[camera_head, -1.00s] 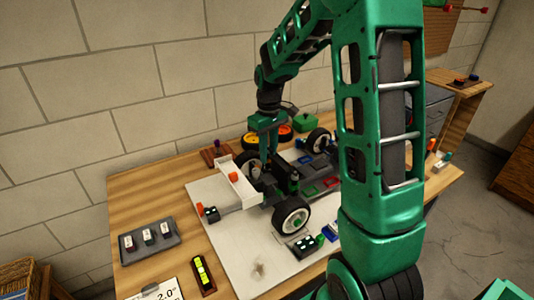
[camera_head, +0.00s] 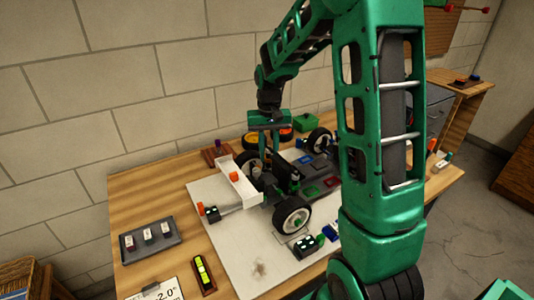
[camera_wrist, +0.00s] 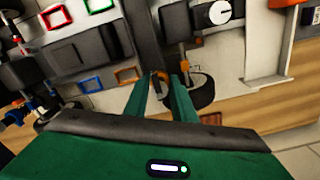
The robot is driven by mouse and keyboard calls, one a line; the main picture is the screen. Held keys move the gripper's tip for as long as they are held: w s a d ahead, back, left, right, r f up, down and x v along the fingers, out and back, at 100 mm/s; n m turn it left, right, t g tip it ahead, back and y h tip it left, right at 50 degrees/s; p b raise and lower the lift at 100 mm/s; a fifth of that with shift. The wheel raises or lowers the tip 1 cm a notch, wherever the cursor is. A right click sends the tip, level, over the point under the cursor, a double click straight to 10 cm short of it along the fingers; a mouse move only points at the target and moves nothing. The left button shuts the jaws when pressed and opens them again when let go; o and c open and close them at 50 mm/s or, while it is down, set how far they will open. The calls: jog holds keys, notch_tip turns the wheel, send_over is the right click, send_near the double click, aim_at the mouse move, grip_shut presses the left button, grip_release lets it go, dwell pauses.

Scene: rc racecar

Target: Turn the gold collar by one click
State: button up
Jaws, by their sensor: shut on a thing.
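A racecar chassis (camera_head: 312,172) with dark wheels stands on a pale board on the workbench. My gripper (camera_wrist: 163,82) reaches down over the car's near-left end, at its suspension. In the wrist view, its two green fingers are closed in around a small gold-orange collar (camera_wrist: 160,74), which shows only partly between the tips. A dark upright damper-like part (camera_wrist: 145,35) runs beyond the collar. In the head view, my gripper (camera_head: 270,150) is small and the collar cannot be made out.
A white wing-like plate (camera_head: 238,186) and the front wheel (camera_head: 291,216) are close to my gripper. A grey tray (camera_head: 150,242) with small blocks and a yellow level (camera_head: 202,273) lie at the bench's left. The pale board (camera_head: 240,250) has bare room in front.

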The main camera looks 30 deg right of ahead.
dwell(0.3)
jog(key=o, duration=1.1)
jog(key=shift+c, duration=0.2)
notch_tip(320, 180, up, 11)
jog(key=shift+f, duration=0.15)
